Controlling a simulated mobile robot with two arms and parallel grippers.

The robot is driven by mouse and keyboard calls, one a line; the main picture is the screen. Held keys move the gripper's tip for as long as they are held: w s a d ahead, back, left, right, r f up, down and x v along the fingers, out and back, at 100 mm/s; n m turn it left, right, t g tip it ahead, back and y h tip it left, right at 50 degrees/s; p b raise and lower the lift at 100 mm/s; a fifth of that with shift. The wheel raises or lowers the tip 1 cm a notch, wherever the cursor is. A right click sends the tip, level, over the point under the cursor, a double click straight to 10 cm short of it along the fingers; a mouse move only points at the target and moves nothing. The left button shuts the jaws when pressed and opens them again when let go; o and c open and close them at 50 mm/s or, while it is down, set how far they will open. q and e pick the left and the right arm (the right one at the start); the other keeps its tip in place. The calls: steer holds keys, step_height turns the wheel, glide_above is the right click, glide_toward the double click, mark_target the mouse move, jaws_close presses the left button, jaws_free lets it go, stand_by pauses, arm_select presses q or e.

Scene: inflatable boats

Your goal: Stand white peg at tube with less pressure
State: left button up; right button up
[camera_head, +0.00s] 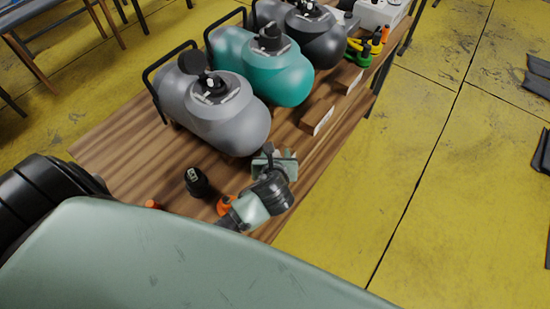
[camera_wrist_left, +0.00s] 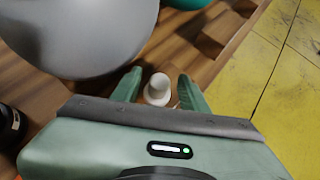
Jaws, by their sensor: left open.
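A white peg (camera_wrist_left: 157,90) stands on the wooden table between the two fingers of my left gripper (camera_wrist_left: 159,79) in the left wrist view. The fingers are open, with a gap visible beside the peg. In the head view my left gripper (camera_head: 275,158) is low over the table's near right edge, beside the grey tube (camera_head: 238,120), and it hides the peg. The grey tube also shows in the left wrist view (camera_wrist_left: 80,35). A teal tube (camera_head: 285,78) and a black tube (camera_head: 318,40) lie farther back. Pressure readings are not legible. My right gripper is not in view.
Two wooden blocks (camera_head: 316,118) (camera_head: 348,80) lie along the right edge of the table (camera_head: 120,150). A black canister (camera_head: 197,182) and orange parts (camera_head: 225,204) are near my left arm. Coloured tools (camera_head: 372,46) and a white box (camera_head: 380,12) are at the far end.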

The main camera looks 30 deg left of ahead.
arm_select(q)
steer(key=v, duration=1)
steer(key=shift+s+d+r, duration=0.15)
steer(key=shift+s+r, duration=0.1)
